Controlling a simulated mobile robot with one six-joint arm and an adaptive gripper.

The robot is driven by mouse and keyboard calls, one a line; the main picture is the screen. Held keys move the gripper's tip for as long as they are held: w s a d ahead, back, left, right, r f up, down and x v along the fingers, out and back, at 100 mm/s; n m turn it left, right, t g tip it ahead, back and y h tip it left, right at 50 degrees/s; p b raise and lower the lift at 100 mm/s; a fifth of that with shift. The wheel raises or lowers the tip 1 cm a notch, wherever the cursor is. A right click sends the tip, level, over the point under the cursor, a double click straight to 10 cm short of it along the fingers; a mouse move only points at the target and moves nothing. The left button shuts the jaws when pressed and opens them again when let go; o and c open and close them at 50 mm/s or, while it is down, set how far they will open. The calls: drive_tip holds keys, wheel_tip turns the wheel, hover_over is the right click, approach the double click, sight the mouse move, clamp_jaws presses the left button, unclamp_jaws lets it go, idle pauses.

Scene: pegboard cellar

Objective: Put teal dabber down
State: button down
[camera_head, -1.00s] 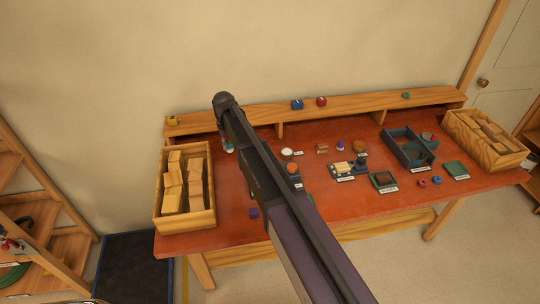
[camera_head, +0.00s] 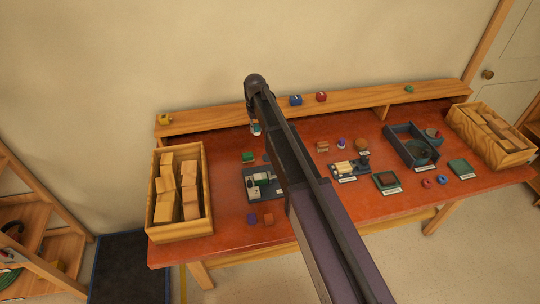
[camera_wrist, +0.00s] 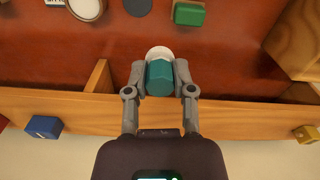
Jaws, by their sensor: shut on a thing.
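The teal dabber (camera_wrist: 159,80) with a white end is held between the two fingers of my gripper (camera_wrist: 160,72) in the wrist view. In the head view my gripper (camera_head: 256,127) is over the back left part of the red worktop (camera_head: 225,150), in front of the back ledge, with a little of the teal dabber showing. I cannot tell whether the dabber touches the worktop.
A green block (camera_head: 248,157) and a dark stand (camera_head: 262,184) are near my gripper. Crates of wooden blocks stand left (camera_head: 207,205) and right (camera_head: 522,158). The back ledge (camera_head: 350,107) bears a blue block (camera_head: 296,100) and a red one (camera_head: 321,97). My arm hides the middle.

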drive_tip(key=shift+w+d, duration=0.1)
drive_tip(key=shift+d, duration=0.05)
drive_tip(key=shift+f, duration=0.2)
drive_tip(key=shift+s+d+f+b, duration=0.1)
drive_tip(key=shift+d+f+b, duration=0.35)
drive_tip(key=shift+d, duration=0.2)
drive_tip(key=shift+s+d+f+b, duration=0.1)
drive_tip(key=shift+d+f+b, duration=0.2)
drive_tip(key=shift+d+b, duration=0.25)
drive_tip(key=shift+s+d+f+b, duration=0.1)
drive_tip(key=shift+d+f+b, duration=0.3)
drive_tip(key=shift+d, duration=0.3)
drive_tip(key=shift+f, duration=0.15)
